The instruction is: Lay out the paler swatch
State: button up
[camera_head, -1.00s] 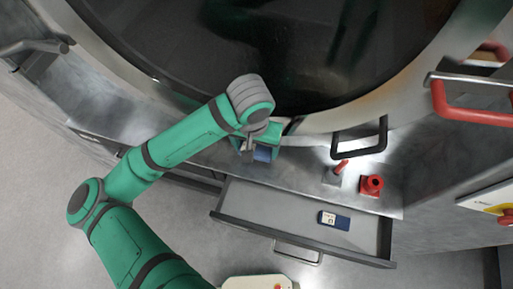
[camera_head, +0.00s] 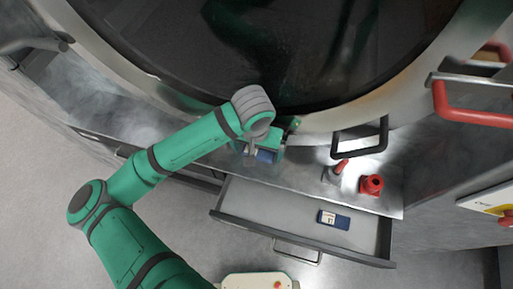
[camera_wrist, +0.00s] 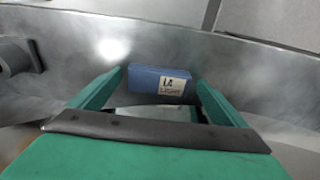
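A mid-blue swatch (camera_wrist: 145,80) with a white printed label shows in the wrist view, between the fingertips of my gripper (camera_wrist: 160,80). A narrow gap shows on each side of it, so the fingers look open and not closed on it. In the head view this swatch (camera_head: 264,155) is at the steel ledge under the round door, partly hidden by my gripper (camera_head: 258,150). A second, darker navy swatch (camera_head: 342,222) with a white label lies flat in the open drawer, toward its right side.
The open drawer (camera_head: 260,205) is otherwise bare. On the steel ledge (camera_head: 300,168) stand a red-handled part (camera_head: 340,167) and a red fitting (camera_head: 371,185). A black door handle (camera_head: 360,138) juts out above them. A red bar handle (camera_head: 470,115) is at the right.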

aim_at(257, 160)
jog(key=shift+d, duration=0.2)
jog(key=shift+r, duration=0.4)
notch_tip(257, 160, up, 11)
jog(key=s, duration=0.1)
jog(key=shift+s+a+r, duration=0.2)
jog(key=shift+a, duration=0.1)
